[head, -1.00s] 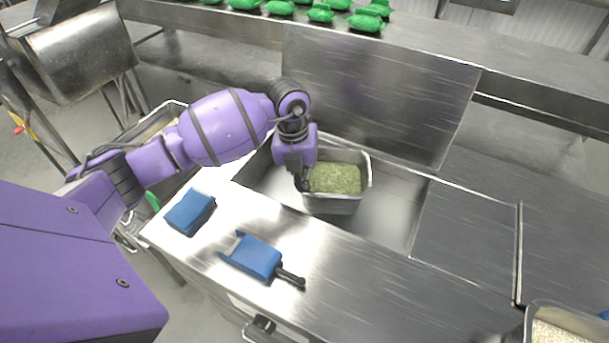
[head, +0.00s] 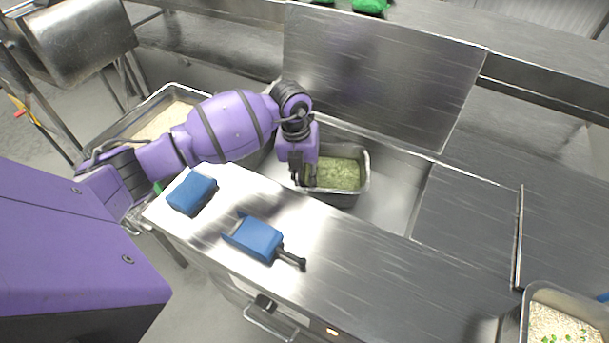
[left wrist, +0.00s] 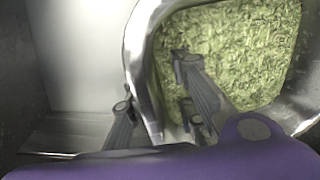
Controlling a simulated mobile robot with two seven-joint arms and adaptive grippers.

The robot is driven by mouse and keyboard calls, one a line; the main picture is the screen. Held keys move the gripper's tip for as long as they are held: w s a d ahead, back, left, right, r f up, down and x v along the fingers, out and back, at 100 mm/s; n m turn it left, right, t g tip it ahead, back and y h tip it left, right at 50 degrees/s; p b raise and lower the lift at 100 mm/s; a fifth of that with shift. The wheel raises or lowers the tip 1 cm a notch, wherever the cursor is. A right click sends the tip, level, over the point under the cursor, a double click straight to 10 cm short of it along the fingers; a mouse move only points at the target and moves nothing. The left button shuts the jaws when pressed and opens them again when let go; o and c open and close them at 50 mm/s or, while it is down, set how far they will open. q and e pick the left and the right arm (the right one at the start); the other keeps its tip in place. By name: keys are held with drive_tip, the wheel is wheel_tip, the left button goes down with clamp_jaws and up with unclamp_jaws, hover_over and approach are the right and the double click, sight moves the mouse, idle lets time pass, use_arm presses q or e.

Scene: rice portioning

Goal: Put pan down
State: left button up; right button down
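A metal pan (head: 345,199) filled with chopped green food (head: 338,174) stands in the open rectangular well (head: 391,196) of the steel counter, towards its left side. My left gripper (head: 301,184) is at the pan's left rim. In the left wrist view, the fingers (left wrist: 155,95) are spread apart on either side of the pan wall (left wrist: 137,62), one side over the food and one outside. They look open, with gaps beside the wall. The pan looks level; its underside is hidden. My right gripper is out of view.
A blue block-like item (head: 191,192) and a blue scoop with a black handle (head: 255,238) lie on the counter in front. A raised steel panel (head: 385,75) stands behind the well. A pan of pale grain (head: 562,325) is at lower right. The well's right part is empty.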

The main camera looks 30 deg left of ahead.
use_arm(q)
drive_tip(key=shift+r, duration=0.15)
drive_tip(key=r, duration=0.7)
drive_tip(key=shift+s+a+r, duration=0.15)
drive_tip(key=shift+a+r, duration=0.05)
drive_tip(key=shift+a, duration=0.2)
